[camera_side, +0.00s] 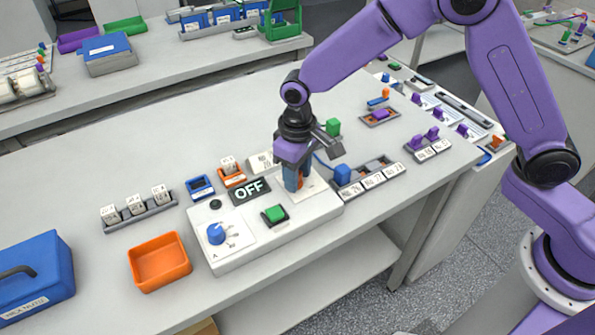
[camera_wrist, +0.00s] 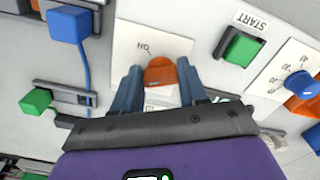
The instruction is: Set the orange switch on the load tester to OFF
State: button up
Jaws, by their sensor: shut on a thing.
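The load tester (camera_side: 285,235) is a long pale box near the table's front edge. Its dark display (camera_side: 249,190) reads OFF. The orange switch (camera_wrist: 160,72) sits on a white plate (camera_wrist: 124,38) with the word ON visible at its upper edge. My gripper (camera_wrist: 163,80) is down over the plate, with its blue fingers on either side of the switch, shut on it. In the side view my gripper (camera_side: 295,181) hides most of the switch. The plate's lower label is partly hidden by the gripper.
A green START button (camera_side: 275,214) and a blue knob (camera_side: 216,234) share the tester's top. A blue plug block (camera_side: 342,173) with a cable stands close to my gripper's right. An orange tray (camera_side: 160,262) lies left of the tester.

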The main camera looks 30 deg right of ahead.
jog(key=shift+n, duration=1.4)
jog(key=shift+w, duration=0.1)
jog(key=o, duration=1.1)
jog(key=shift+c, duration=0.2)
notch_tip(320, 180, up, 18)
jog(key=shift+f, duration=0.25)
jog(key=shift+d, duration=0.1)
